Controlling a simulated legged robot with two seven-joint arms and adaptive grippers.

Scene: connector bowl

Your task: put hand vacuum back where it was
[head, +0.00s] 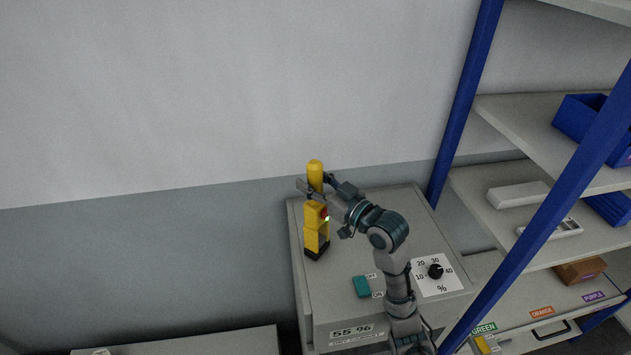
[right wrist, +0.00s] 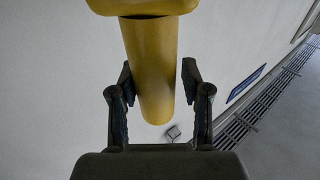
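The yellow hand vacuum (head: 315,170) stands upright on the far left part of the grey cabinet top. Its rounded upper end rises above my right gripper, and a blocky yellow lower part with a black foot (head: 317,249) is below. A small green light and a red patch show on its side. My right gripper (head: 315,187) is at the vacuum's upper part. In the right wrist view, the two open fingers (right wrist: 158,85) stand on either side of the yellow cylinder (right wrist: 152,75), with a gap visible at the right finger. My left gripper is not in view.
The cabinet top (head: 340,290) also carries a teal switch (head: 362,286) and a dial plate (head: 437,274). A blue-framed shelf (head: 470,90) with bins stands at the right. A plain wall (head: 150,120) is behind, and a lower grey surface (head: 190,343) is at the front left.

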